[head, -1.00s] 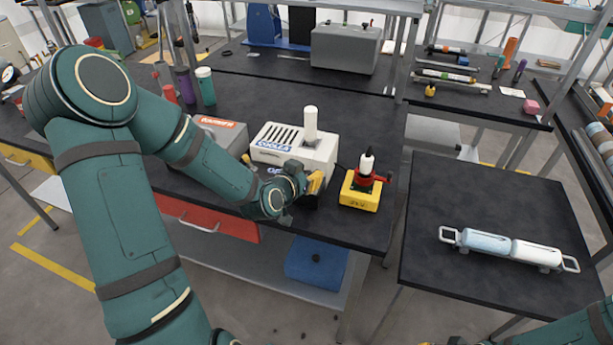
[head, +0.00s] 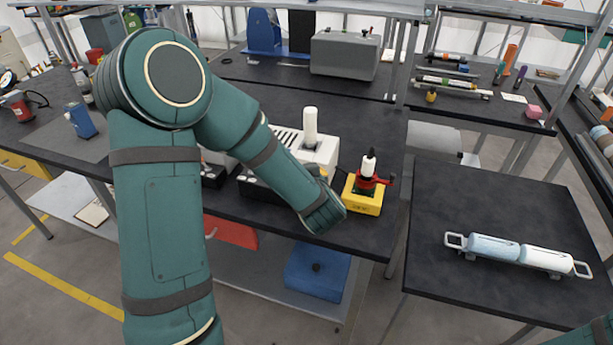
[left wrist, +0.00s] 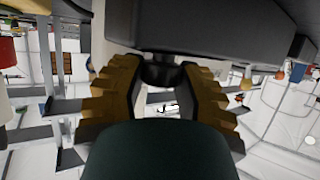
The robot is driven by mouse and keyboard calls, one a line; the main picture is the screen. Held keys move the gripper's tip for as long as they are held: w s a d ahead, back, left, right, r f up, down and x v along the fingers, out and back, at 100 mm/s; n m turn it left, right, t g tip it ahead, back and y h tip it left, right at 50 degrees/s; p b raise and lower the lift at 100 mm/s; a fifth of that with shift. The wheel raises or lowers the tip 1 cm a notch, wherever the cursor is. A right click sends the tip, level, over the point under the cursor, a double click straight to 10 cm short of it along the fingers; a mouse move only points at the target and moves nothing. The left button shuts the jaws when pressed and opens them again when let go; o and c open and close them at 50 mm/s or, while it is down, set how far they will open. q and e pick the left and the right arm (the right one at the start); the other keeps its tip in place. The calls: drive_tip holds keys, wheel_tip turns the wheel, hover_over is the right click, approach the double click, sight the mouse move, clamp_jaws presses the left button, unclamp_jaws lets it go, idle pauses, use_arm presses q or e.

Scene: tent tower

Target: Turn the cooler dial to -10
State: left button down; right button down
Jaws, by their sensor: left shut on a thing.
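The cooler (head: 322,152) is a white box with a dark front and a slotted top, on the dark bench. A white cylinder (head: 310,126) stands upright on it. My left forearm covers much of its front, so the dial and its scale are hidden in the head view. My left gripper (head: 320,175) is at the cooler's front. In the left wrist view its yellow ridged fingers (left wrist: 160,78) are shut on a dark round dial (left wrist: 160,70) below a dark housing. No dial marking is readable. My right gripper is out of view.
A yellow-based device (head: 363,203) with a red part and white bottle stands just right of the cooler. A side table (head: 480,205) at the right bears a rack with light blue and white cylinders. A blue box (head: 315,268) sits on the shelf below.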

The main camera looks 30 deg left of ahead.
use_arm(q)
drive_tip(key=shift+n+y, duration=0.3)
drive_tip(key=c, duration=0.6)
unclamp_jaws()
drive_tip(key=shift+a, duration=0.1)
drive_tip(key=shift+g, duration=0.3)
drive_tip(key=shift+s+d+r, duration=0.2)
drive_tip(key=shift+d, duration=0.25)
drive_tip(key=v, duration=1.1)
drive_tip(key=shift+s+a, duration=0.1)
